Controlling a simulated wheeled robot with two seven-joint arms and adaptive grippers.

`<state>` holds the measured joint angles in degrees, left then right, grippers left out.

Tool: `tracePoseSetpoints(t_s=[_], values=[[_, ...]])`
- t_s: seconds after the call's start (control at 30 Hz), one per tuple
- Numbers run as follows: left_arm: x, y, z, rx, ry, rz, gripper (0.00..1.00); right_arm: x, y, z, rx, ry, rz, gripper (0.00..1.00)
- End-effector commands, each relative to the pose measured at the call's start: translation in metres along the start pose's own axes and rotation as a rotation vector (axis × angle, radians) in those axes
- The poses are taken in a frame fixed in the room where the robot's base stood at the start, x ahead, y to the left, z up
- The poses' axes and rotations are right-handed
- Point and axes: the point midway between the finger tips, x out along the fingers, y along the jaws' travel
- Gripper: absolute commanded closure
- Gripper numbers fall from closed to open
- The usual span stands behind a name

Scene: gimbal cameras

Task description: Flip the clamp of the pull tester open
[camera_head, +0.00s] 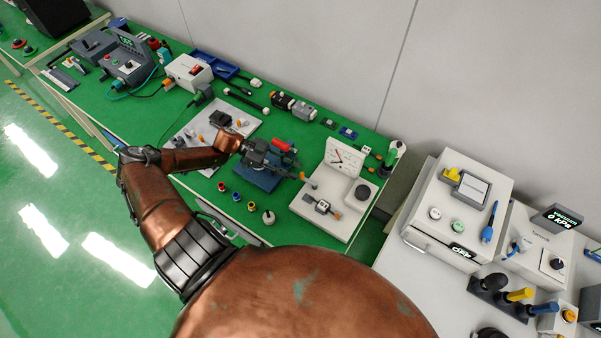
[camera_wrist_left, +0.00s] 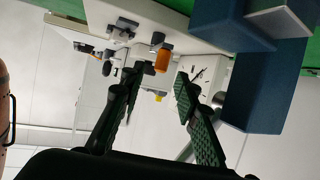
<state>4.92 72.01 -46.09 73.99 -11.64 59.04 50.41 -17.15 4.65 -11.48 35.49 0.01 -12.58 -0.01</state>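The pull tester (camera_head: 345,228) is a white plate with an upright dial panel (camera_head: 344,157) at the right end of the green bench. Its small grey clamp (camera_head: 322,206), with an orange tip (camera_head: 337,216), sits near the plate's front. My left gripper (camera_head: 299,176) reaches in from the left, at the tester's left edge and apart from the clamp. In the left wrist view the gripper (camera_wrist_left: 156,84) is open, with nothing seen between its fingers. An orange part (camera_wrist_left: 161,54) shows beyond the fingertips there. My right gripper is not in view.
A blue block-like fixture (camera_head: 258,178) with a red part stands beside the left gripper; blue blocks (camera_wrist_left: 255,80) fill the right of the wrist view. Several small coloured knobs (camera_head: 236,197) lie along the bench front. A black round post (camera_head: 362,193) stands on the tester.

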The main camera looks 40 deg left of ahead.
Motion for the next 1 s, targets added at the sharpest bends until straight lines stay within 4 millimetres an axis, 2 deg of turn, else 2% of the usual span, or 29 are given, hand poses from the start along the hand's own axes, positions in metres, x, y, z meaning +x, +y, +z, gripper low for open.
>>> tracePoseSetpoints(t_s=[0.03, 0.2, 0.4, 0.57, 1.0], values=[[-0.013, 0.000, 0.001, -0.001, -0.005, -0.002, 0.71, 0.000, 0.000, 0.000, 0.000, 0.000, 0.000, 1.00], [-0.046, 0.000, 0.001, -0.001, -0.003, -0.001, 0.71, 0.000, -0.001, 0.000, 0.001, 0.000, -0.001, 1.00], [-0.072, 0.000, 0.001, 0.000, -0.001, 0.000, 0.71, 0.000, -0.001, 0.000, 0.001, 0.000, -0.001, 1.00], [-0.078, 0.000, 0.000, 0.001, 0.000, 0.000, 0.71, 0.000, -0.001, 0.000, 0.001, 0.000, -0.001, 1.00], [-0.079, 0.000, 0.000, 0.000, 0.000, 0.000, 0.70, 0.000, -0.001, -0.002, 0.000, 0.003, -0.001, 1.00]])
